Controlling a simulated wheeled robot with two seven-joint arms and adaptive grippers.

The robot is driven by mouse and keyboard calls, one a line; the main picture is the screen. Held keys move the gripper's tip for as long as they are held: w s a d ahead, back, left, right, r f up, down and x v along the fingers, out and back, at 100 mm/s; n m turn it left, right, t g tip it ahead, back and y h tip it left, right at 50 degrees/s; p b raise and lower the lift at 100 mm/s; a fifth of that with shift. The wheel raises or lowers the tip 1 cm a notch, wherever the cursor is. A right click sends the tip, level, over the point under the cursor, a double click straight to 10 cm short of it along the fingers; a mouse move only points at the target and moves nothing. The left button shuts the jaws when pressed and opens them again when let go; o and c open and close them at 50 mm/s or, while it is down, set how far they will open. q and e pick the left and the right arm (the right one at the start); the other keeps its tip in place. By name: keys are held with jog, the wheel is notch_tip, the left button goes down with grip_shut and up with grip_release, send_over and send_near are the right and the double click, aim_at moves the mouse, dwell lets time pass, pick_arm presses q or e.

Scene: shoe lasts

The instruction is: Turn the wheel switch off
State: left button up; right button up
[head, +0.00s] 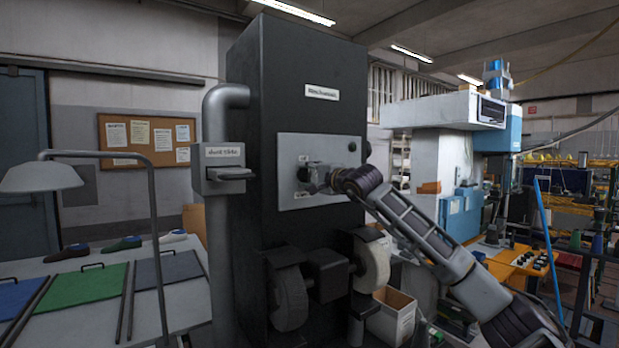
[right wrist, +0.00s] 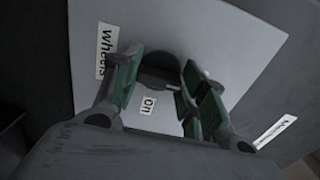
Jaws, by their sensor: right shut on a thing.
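The wheel switch is a dark round knob (head: 304,175) on a light grey panel (head: 336,146) of the tall black machine in the head view. My right gripper (head: 314,178) reaches it from the right, its fingers at the knob. In the right wrist view the green-padded fingers of my right gripper (right wrist: 163,85) stand on both sides of the dark knob (right wrist: 158,72) and are shut on it. A label "on" (right wrist: 148,105) and a label "wheels" (right wrist: 107,50) show beside it. The fingers hide part of the knob, and its exact turn is unclear. My left gripper is not in view.
Two grinding wheels (head: 373,265) stick out low on the machine, below my right arm. A grey pipe with a lever box (head: 225,168) stands at its left. A table with coloured mats (head: 86,300) and a lamp (head: 42,177) is further left. An open box (head: 392,313) stands below.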

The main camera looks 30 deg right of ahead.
jog(key=shift+f, duration=0.1)
jog(key=o, duration=1)
jog(key=shift+s, duration=0.15)
jog(key=shift+s+d, duration=0.25)
jog(key=shift+s, duration=1.7)
jog(key=shift+s+d, duration=0.3)
jog(key=shift+s, duration=1.6)
jog(key=shift+s+d, duration=0.25)
jog(key=shift+s, duration=1.7)
